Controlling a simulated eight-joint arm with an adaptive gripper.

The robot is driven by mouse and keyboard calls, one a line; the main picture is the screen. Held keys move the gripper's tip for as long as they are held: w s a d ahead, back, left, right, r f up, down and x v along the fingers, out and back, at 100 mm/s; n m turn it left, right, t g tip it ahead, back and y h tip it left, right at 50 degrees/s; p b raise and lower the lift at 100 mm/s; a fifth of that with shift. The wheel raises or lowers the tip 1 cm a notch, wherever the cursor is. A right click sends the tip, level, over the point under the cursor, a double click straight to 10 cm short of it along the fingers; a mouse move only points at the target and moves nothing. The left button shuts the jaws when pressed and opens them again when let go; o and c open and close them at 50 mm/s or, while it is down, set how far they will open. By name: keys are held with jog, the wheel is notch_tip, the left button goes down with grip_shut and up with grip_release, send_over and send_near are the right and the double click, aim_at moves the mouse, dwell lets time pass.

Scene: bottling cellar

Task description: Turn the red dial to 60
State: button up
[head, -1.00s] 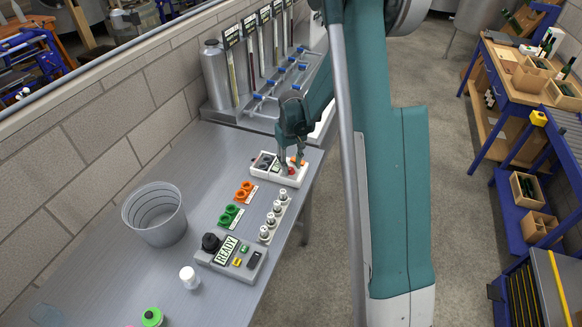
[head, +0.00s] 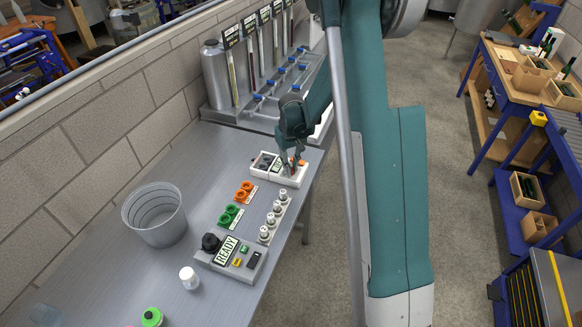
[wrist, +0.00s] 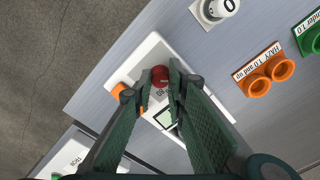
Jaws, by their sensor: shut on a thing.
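The red dial (wrist: 160,75) sits on a white panel box (wrist: 150,48) on the bench. In the wrist view, my gripper (wrist: 160,73) has one finger on each side of the dial and is shut on it. The dial's mark and exact setting cannot be read; a small number on the panel near it is partly covered. A small display (wrist: 165,118) on the box is partly hidden by a finger. In the head view my gripper (head: 292,170) points down onto the box at the bench's far right, and its fingers hide most of the dial.
An orange button (wrist: 118,90) is beside the left finger. Orange rings (head: 245,191), green rings (head: 230,215) and several white knobs (head: 274,218) stand nearby.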

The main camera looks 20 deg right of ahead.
jog(key=shift+m, duration=0.3)
jog(key=m+b, duration=0.3)
jog(key=m, duration=0.2)
jog(key=shift+f+m+b, duration=0.1)
jog(key=shift+m+b, duration=0.2)
jog(key=m+b, duration=0.2)
jog(key=m, duration=0.3)
jog(key=shift+m, duration=0.3)
jog(key=o, duration=0.9)
jog(key=shift+r, duration=0.2)
jog(key=shift+r, duration=5.9)
